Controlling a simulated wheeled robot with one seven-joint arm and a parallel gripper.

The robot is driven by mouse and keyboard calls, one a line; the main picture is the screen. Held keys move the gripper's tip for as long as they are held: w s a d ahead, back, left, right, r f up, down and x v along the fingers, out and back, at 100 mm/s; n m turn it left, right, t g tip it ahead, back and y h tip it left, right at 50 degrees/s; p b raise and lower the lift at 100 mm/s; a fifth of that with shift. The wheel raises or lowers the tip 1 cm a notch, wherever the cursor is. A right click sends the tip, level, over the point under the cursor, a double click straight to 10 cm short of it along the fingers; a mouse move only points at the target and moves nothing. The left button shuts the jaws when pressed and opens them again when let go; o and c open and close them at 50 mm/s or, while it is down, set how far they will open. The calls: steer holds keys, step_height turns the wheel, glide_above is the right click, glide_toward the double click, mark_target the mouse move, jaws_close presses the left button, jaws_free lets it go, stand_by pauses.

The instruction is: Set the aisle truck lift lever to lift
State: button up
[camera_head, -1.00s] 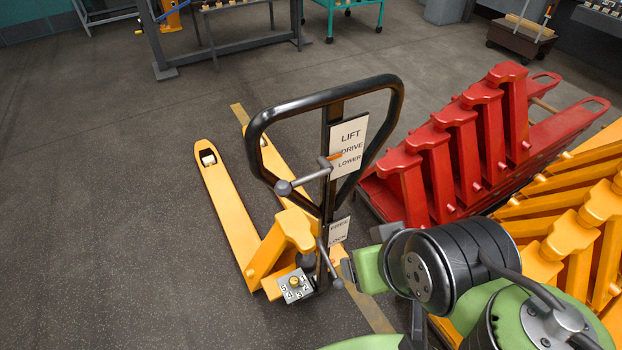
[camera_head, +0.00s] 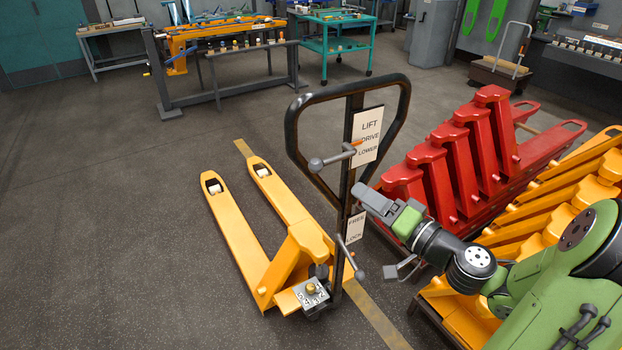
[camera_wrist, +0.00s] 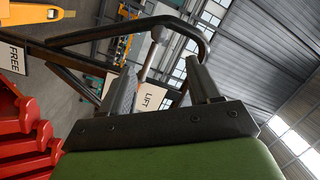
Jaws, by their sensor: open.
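The yellow aisle truck (camera_head: 285,265) stands on the floor in the head view, with a black loop handle (camera_head: 345,90). On its column is a white LIFT/DRIVE/LOWER plate (camera_head: 368,125). The grey lift lever (camera_head: 335,158) has a ball knob at its left end and an orange pointer beside DRIVE. A second lever (camera_head: 350,257) sits below, near the FREE/LOCK plate (camera_head: 355,227). My gripper (camera_head: 362,194) is open and empty, right of the column below the lift lever. In the wrist view, the lift lever (camera_wrist: 158,34) and LIFT plate (camera_wrist: 150,98) appear beyond the open fingers (camera_wrist: 163,70).
Red pallet trucks (camera_head: 460,150) and yellow ones (camera_head: 555,215) are stacked close on the right, beside my arm. Workbenches (camera_head: 225,50) and a teal cart (camera_head: 345,40) stand at the back. The floor left of the truck is clear.

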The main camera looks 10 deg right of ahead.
mark_target(321, 169)
steer(key=p+x, duration=0.1)
steer(key=x, duration=1.4)
steer(key=shift+w+a+p, duration=0.25)
steer(key=shift+w+p, duration=0.05)
steer(key=shift+p, duration=0.1)
steer(key=shift+c, duration=0.2)
jaws_close()
